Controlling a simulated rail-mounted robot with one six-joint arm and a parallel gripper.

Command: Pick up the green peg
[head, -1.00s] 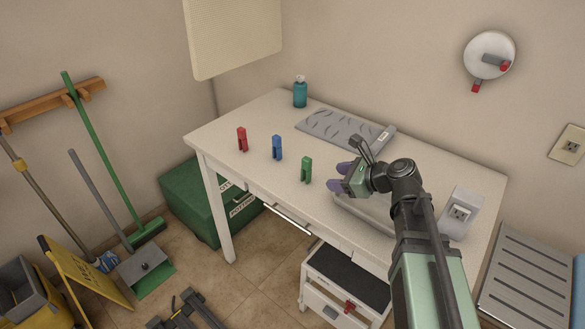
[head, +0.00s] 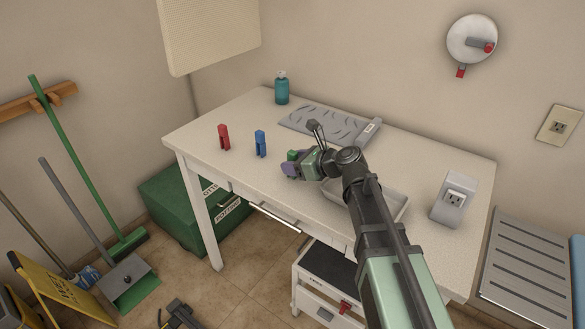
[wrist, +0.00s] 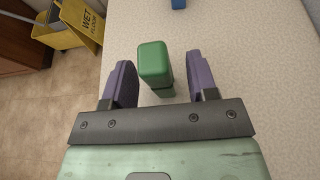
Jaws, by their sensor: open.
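The green peg (wrist: 154,62) stands upright on the white table (head: 215,158). In the wrist view it is between the two purple fingers of my gripper (wrist: 160,82), with a visible gap to each finger. In the head view my gripper (head: 288,170) covers most of the peg, and only its green top (head: 293,155) shows. My gripper is open and holds nothing.
A blue peg (head: 260,143) and a red peg (head: 224,137) stand to the left. A grey mat (head: 325,124) and a teal bottle (head: 282,90) are farther back. A shallow tray (head: 385,205) and a socket box (head: 453,200) are to the right.

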